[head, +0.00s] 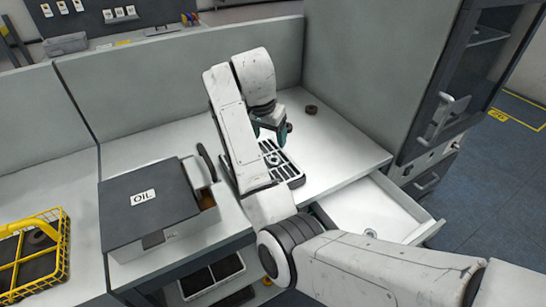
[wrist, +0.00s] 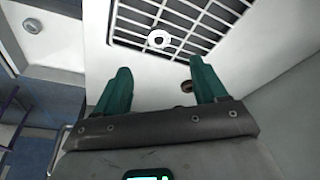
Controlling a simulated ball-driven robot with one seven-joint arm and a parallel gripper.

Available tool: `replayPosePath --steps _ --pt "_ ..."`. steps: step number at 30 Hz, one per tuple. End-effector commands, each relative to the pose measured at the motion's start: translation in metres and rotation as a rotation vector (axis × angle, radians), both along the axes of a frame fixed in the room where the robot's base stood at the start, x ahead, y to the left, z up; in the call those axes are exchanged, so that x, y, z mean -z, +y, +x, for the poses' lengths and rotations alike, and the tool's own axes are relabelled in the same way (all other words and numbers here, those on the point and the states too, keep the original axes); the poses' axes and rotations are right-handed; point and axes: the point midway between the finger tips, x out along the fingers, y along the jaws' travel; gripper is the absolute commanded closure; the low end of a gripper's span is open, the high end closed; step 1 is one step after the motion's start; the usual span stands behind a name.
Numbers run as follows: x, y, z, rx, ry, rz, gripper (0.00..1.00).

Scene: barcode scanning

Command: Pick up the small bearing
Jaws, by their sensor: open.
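A small light metal ring, which looks like a bearing, lies on the slotted rack (head: 293,172) and shows in the wrist view (wrist: 159,39) just beyond my fingertips. A dark ring (head: 311,109) lies on the white worktop behind the rack; it shows partly hidden beside the right finger in the wrist view (wrist: 187,86). A round metal piece (head: 370,233) lies in the open drawer, also in the wrist view (wrist: 33,28). I cannot tell for certain which is the small bearing. My gripper (wrist: 160,66) is open and empty, its teal fingers above the rack (head: 270,128).
The drawer (head: 408,222) stands open at the front right. A yellow basket (head: 62,262) is at far left. A grey partition (head: 170,90) closes the back. Worktop right of the rack is clear.

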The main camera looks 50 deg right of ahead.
Motion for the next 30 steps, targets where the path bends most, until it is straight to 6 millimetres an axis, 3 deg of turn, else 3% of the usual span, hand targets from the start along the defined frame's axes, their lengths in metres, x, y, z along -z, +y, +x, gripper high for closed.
replayPosePath --steps 6,15,24,30 --pt "0.032 -0.009 0.001 -0.001 0.004 0.000 0.29" --pt "0.055 -0.014 0.003 -0.001 0.003 0.000 0.29" --pt "0.094 -0.022 0.005 -0.001 0.003 0.000 0.29" --pt "0.101 -0.024 0.006 -0.003 0.001 0.000 0.29"
